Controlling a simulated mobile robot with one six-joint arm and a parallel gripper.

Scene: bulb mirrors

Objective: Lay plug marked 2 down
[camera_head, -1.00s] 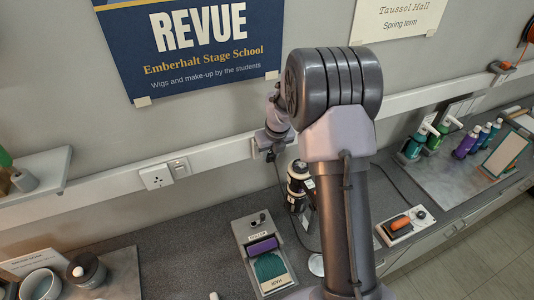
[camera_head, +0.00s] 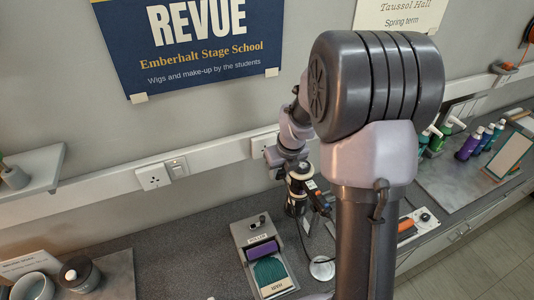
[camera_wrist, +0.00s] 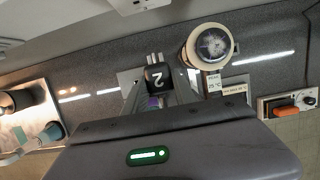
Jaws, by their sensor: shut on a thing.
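The plug marked 2 (camera_wrist: 157,77) is a black block with a white 2 on its face. In the wrist view it sits between the fingers of my gripper (camera_wrist: 158,88), which are shut on it. In the head view my gripper is mostly hidden at the black upright appliance (camera_head: 296,190), low over the bench. The plug cannot be made out clearly there. In the wrist view a round cream-rimmed thing (camera_wrist: 212,46) with a glassy top stands close right of the plug. Small labels lie below it. Whether the plug touches the bench cannot be told.
A power strip (camera_head: 424,216) with an orange part lies to the right, partly behind my arm. A wall socket (camera_head: 153,177) is at left. Bottles stand at right.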

